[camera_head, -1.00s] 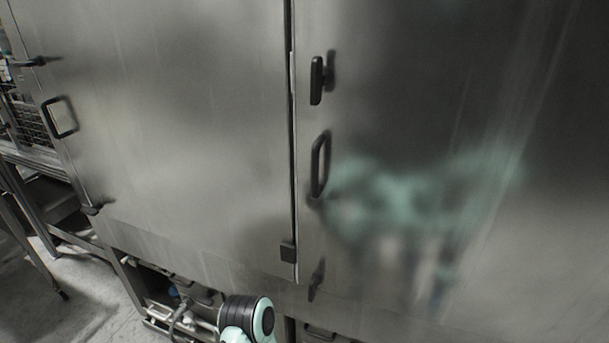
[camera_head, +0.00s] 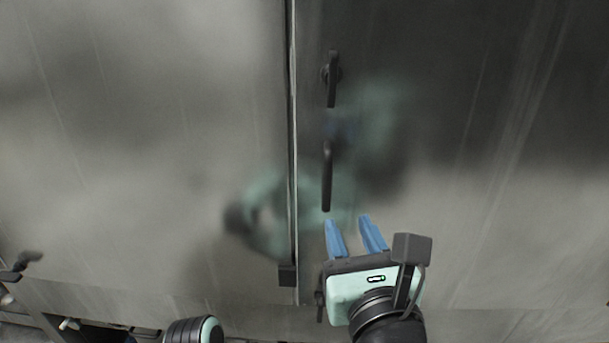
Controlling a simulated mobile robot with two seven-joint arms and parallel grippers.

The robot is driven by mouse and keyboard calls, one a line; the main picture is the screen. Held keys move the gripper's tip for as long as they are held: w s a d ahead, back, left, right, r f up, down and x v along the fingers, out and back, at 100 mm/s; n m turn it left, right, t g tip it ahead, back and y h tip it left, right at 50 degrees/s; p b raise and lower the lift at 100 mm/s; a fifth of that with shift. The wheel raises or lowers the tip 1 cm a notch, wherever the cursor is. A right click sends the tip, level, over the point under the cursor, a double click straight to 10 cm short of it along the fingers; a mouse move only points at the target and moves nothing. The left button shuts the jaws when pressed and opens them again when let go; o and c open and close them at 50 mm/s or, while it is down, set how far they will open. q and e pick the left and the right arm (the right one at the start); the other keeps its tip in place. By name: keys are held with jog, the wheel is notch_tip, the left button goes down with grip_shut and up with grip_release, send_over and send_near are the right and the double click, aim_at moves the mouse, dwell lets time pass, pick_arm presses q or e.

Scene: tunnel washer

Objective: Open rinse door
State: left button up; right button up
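The rinse door appears to be the large steel door (camera_head: 480,170) right of the vertical seam; no label shows. Its black upright bar handle (camera_head: 327,178) is near the seam. A black latch (camera_head: 331,80) sits above the handle, and another dark latch (camera_head: 319,305) sits below it, partly beside my gripper. My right gripper (camera_head: 355,221) is just below and slightly right of the bar handle, blue fingers pointing up. The fingers are apart with nothing between them. The door looks shut against the seam. My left gripper is not in view.
A second steel panel (camera_head: 140,150) fills the left side of the seam. A dark hinge block (camera_head: 287,274) sits low on the seam. A dark latch (camera_head: 20,266) is at the far left. Pipework and a frame show at the bottom left.

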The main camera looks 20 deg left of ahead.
aim_at(329, 179)
jog(key=p+x, duration=0.1)
jog(key=x, duration=0.3)
jog(key=r+p+x, duration=0.1)
jog(key=x, duration=0.3)
jog(key=p+x, duration=0.1)
jog(key=x, duration=0.3)
jog(key=shift+w+a+r, duration=0.15)
jog(key=shift+a+r, duration=0.15)
jog(key=shift+a, duration=0.1)
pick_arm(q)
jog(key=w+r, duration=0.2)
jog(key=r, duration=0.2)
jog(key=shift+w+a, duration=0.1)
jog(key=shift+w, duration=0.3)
pick_arm(e)
grip_shut()
